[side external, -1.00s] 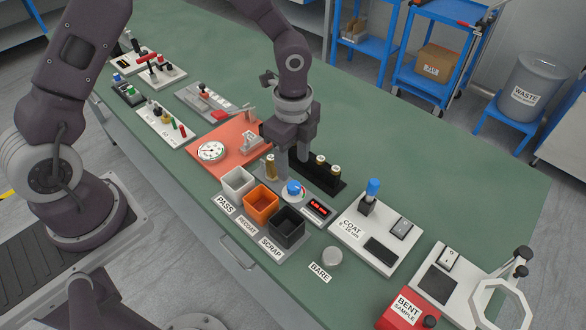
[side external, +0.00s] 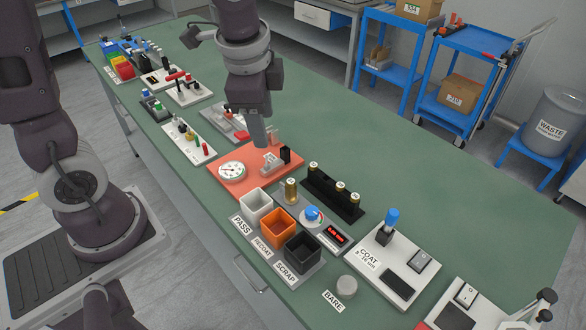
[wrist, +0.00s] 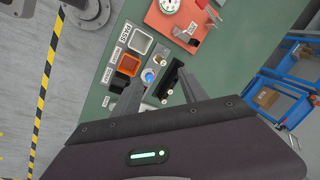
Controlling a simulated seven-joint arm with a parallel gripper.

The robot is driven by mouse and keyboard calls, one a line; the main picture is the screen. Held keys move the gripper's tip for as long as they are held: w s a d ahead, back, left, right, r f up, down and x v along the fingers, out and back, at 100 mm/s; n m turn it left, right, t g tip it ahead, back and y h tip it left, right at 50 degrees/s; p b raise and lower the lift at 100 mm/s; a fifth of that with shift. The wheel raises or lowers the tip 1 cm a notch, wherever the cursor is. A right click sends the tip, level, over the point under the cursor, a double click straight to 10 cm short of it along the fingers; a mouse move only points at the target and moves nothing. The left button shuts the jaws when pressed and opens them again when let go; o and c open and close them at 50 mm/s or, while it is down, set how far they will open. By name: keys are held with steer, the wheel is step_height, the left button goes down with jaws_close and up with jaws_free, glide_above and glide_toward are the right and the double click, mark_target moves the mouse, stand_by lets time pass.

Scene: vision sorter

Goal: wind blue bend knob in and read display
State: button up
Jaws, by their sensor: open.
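The blue knob (side external: 312,213) sits on a round white dial with a red mark, on a grey plate. It also shows in the wrist view (wrist: 148,75), between and beyond my finger tips. The display (side external: 333,237) beside it has lit red digits on black, too small to read surely. My gripper (side external: 262,140) is raised above the orange plate (side external: 225,188), up and to the left of the knob and clear of it. In the wrist view my gripper (wrist: 162,80) has its two fingers apart with nothing held.
A brass piece (side external: 291,191) stands beside the knob. A black rack (side external: 325,199) holds several more. White, orange and black bins (side external: 302,256) line the front edge. A COAT unit (side external: 362,262) stands to the right. Green table (side external: 440,190) behind is clear.

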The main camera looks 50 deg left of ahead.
steer(key=s+r+n+t, duration=0.1)
steer(key=s+r+n, duration=0.2)
steer(key=s, duration=0.4)
steer(key=s+r+n+t+h, duration=0.1)
steer(key=s+r+n+t, duration=0.1)
steer(key=s+n, duration=0.4)
steer(key=shift+s+a+r+h, duration=0.3)
steer(key=shift+s+r, duration=0.4)
steer(key=shift+r, duration=0.2)
stand_by(0.9)
